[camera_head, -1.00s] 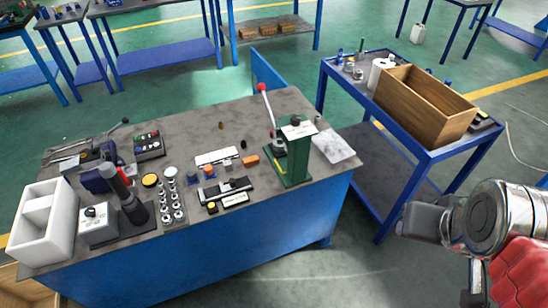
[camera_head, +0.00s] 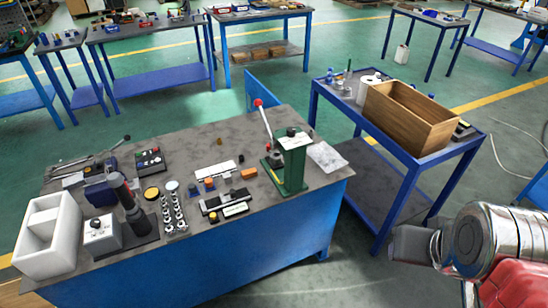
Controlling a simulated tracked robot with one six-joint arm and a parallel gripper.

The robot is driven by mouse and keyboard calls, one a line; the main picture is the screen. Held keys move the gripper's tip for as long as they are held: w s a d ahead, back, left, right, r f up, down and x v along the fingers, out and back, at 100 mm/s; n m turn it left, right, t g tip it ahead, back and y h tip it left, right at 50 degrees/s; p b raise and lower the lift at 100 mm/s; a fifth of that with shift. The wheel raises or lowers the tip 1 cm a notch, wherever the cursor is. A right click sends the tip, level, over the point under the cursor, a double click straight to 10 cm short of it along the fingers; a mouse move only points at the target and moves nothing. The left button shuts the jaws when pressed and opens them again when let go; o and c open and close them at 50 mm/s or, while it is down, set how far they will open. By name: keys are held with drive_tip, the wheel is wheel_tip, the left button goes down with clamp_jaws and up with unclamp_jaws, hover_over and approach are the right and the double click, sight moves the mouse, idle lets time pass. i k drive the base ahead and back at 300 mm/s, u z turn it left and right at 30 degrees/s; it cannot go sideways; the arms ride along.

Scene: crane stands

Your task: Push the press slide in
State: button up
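A green press (camera_head: 292,165) stands upright at the right end of the near workbench (camera_head: 290,222). Its lever (camera_head: 264,118) has a red knob and leans up to the left. I cannot clearly make out a slide at the press base. A low black fixture with a light bar (camera_head: 225,201) lies on the bench left of the press; I cannot tell whether it belongs to the press. My arm, silver with a red part, shows at the lower right, well apart from the press. No gripper fingers can be made out.
A blue cart (camera_head: 384,141) with a wooden box (camera_head: 409,117) stands right of the bench. A white bin (camera_head: 46,236), a black upright tool (camera_head: 128,203) and several small parts crowd the bench's left and middle. Floor shows between bench and my arm.

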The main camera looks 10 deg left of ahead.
sight(275, 163)
drive_tip(key=u, duration=0.75)
drive_tip(key=i, duration=1)
drive_tip(key=u, duration=0.05)
